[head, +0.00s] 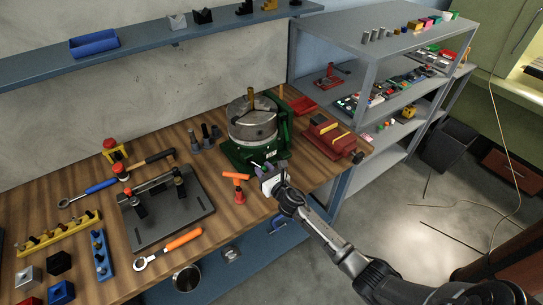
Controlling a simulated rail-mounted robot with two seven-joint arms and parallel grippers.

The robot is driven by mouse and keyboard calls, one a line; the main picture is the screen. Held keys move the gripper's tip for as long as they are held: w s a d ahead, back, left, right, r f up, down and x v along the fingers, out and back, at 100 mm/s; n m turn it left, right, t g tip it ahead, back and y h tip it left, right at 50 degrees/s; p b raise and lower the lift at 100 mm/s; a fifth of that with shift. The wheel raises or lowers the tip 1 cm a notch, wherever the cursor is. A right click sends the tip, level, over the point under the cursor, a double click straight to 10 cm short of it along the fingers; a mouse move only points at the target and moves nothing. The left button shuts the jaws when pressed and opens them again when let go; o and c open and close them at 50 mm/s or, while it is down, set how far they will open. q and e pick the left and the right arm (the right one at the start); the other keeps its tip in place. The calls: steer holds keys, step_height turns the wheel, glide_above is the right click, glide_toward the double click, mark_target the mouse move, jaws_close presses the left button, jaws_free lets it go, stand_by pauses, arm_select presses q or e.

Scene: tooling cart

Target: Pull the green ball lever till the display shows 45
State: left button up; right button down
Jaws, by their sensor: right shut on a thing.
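A green machine (238,153) with a round metal chuck (252,120) on top stands on the wooden workbench. A small pale mark that may be the display (270,154) shows on its front; I cannot read a number. My right gripper (262,169) comes in from the lower right and is shut at the machine's front edge, where the green ball lever appears to be. The fingers hide the ball, so its colour and angle cannot be made out. My left gripper is not in view.
A dark plate fixture (165,217) lies further left. A red block (328,135) sits right of the machine. A grey shelf (375,48) stands behind at right.

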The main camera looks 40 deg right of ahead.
steer(key=shift+f, duration=0.1)
steer(key=shift+a, duration=0.85)
steer(key=shift+w+a, duration=0.15)
steer(key=shift+a, duration=0.7)
steer(key=shift+w+a, duration=0.3)
steer(key=shift+a, duration=0.2)
steer(key=shift+d, duration=0.25)
